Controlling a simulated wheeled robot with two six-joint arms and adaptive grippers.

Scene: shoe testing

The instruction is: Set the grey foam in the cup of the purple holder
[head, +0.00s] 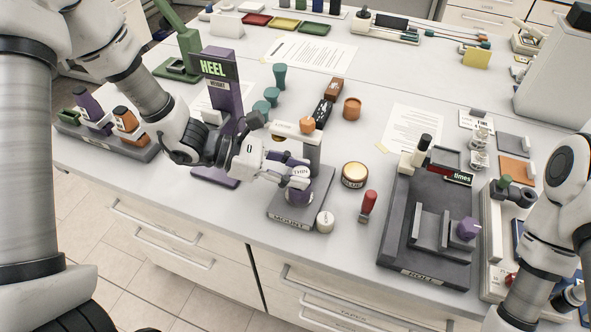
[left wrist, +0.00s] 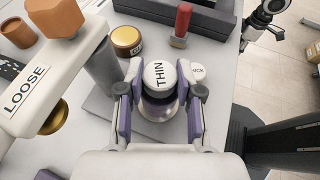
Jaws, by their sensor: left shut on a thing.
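My left gripper (head: 297,185) is shut around a small round piece with a white top marked THIN (left wrist: 160,76). Its purple fingers stand on both sides of it in the left wrist view (left wrist: 160,108). The piece is over the grey MOUNT base (head: 292,219); whether it touches the base is unclear. A purple stand with a HEEL sign (head: 229,95) rises behind my left gripper; its cup is hard to make out, partly behind my arm. I cannot pick out the grey foam for certain. My right arm is at the right edge, its fingers not visible.
A white knob (head: 325,221) stands at the MOUNT base's front corner. A GLUE jar (head: 355,175) and a red-topped tool (head: 369,205) are to its right. The grey ROLL fixture (head: 402,245) is farther right. A rack of bottles (head: 140,150) is at left. Bare tabletop lies along the front edge.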

